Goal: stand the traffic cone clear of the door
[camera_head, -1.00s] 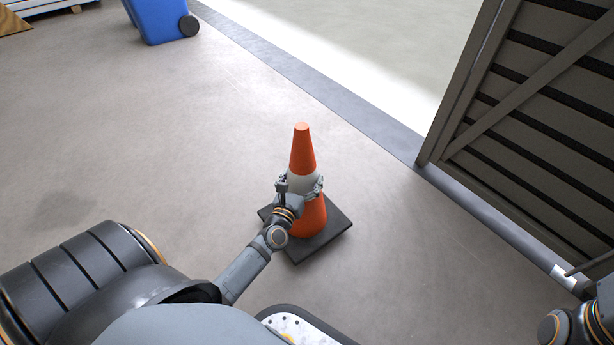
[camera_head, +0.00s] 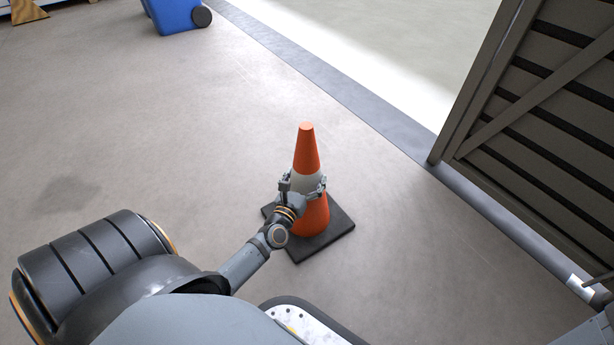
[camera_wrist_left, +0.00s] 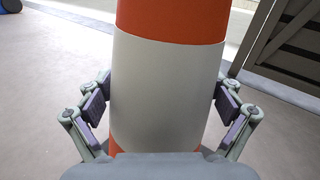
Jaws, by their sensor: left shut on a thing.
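The traffic cone (camera_head: 307,150) is orange with a white band and a dark square base (camera_head: 338,234). It is upright in the middle of the head view; I cannot tell whether its base touches the floor. My left gripper (camera_head: 305,186) is shut on the cone at its white band. In the left wrist view the band (camera_wrist_left: 166,95) fills the middle, with a finger on each side. The slatted door (camera_head: 540,120) stands at the right, apart from the cone. My right gripper is not in view.
A blue wheeled bin (camera_head: 178,14) stands at the top left, with a wooden piece (camera_head: 28,10) beyond it. A dark floor strip (camera_head: 330,88) runs along the bright opening. The floor left of the cone is clear.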

